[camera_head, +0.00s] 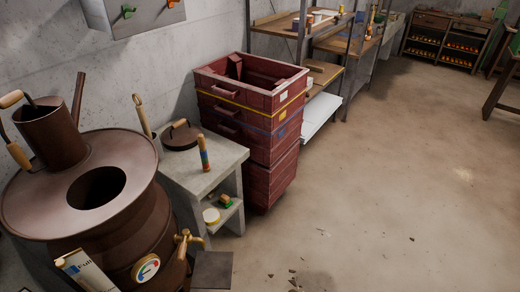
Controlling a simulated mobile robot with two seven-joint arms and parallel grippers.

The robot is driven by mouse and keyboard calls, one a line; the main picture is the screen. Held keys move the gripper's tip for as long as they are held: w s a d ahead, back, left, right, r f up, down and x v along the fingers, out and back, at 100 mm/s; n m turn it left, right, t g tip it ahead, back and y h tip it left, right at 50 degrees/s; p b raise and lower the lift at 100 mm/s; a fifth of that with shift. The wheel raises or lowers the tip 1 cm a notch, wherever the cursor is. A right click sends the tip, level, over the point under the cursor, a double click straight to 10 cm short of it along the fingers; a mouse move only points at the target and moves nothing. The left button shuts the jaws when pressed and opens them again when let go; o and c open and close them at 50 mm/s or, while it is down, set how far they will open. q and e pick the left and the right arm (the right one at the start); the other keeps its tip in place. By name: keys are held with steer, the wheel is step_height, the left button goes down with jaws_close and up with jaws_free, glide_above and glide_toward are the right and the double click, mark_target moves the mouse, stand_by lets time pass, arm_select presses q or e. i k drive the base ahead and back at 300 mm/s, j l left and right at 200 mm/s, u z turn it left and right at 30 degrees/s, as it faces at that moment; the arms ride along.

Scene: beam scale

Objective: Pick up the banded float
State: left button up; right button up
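The banded float (204,155) is a slim upright stick with coloured bands low down and a tan upper part. It stands near the front right edge of a small grey concrete table (222,160). Nothing touches it from the sides that I can see. Neither of my grippers is in view.
A dark round lid (181,135) lies behind the float. A brown metal drum (140,235) with an open hole, pot, tap and gauge stands at left. Stacked red crates (250,150) stand behind the table. A low shelf below holds small items. The floor (380,200) at right is clear.

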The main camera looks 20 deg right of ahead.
mark_target(202, 142)
steer(key=z, duration=0.15)
steer(key=i+l, duration=0.25)
steer(key=i+l+u, duration=0.1)
steer(key=i+l, duration=0.7)
steer(key=l, duration=0.25)
steer(key=i+j+u, duration=0.05)
